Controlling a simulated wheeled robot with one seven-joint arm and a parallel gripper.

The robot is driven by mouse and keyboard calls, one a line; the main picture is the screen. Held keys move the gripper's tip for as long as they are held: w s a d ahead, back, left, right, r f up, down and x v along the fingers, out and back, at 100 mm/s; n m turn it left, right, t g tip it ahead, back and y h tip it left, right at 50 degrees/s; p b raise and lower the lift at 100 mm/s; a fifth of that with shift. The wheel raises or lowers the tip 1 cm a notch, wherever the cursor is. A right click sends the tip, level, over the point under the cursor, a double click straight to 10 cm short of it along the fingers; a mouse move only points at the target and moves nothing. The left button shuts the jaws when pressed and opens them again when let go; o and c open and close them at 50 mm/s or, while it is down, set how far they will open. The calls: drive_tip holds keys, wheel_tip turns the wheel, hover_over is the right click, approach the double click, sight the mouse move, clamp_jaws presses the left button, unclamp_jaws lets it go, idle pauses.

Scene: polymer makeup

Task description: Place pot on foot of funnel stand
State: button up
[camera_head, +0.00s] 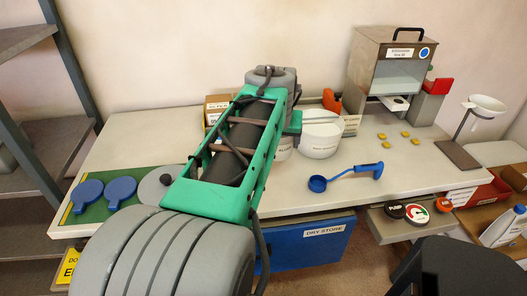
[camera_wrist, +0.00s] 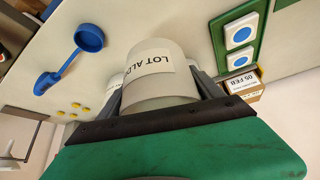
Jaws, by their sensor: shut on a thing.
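The white pot (camera_head: 320,138) is at the back middle of the bench, right of my gripper (camera_head: 304,118). In the wrist view the pot (camera_wrist: 158,68), labelled "LOT ALD…", sits between the two grey fingers, which are shut on its sides. I cannot tell whether its base touches the bench. The funnel stand stands at the bench's right end, with a white funnel (camera_head: 487,103) on a thin post above a flat brown foot (camera_head: 458,155). The top of the foot looks bare.
A blue scoop (camera_head: 345,177) lies on the bench, with several yellow pieces (camera_head: 403,140) beyond it. A grey cabinet (camera_head: 388,60) stands at the back, left of the funnel stand. Another labelled white pot (camera_head: 284,150) is partly hidden by my arm. The front right of the bench is clear.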

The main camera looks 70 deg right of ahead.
drive_tip(key=w+d+f, duration=0.1)
drive_tip(key=w+f, duration=0.1)
drive_tip(key=w+d+f, duration=0.1)
drive_tip(key=w+f, duration=0.2)
drive_tip(key=w+d+f, duration=0.1)
drive_tip(key=w+f, duration=0.1)
drive_tip(key=shift+w+d+f, duration=0.3)
drive_tip(key=shift+f, duration=1.45)
drive_tip(key=shift+f, duration=0.2)
drive_tip(key=o, duration=1.1)
drive_tip(key=shift+o, duration=0.2)
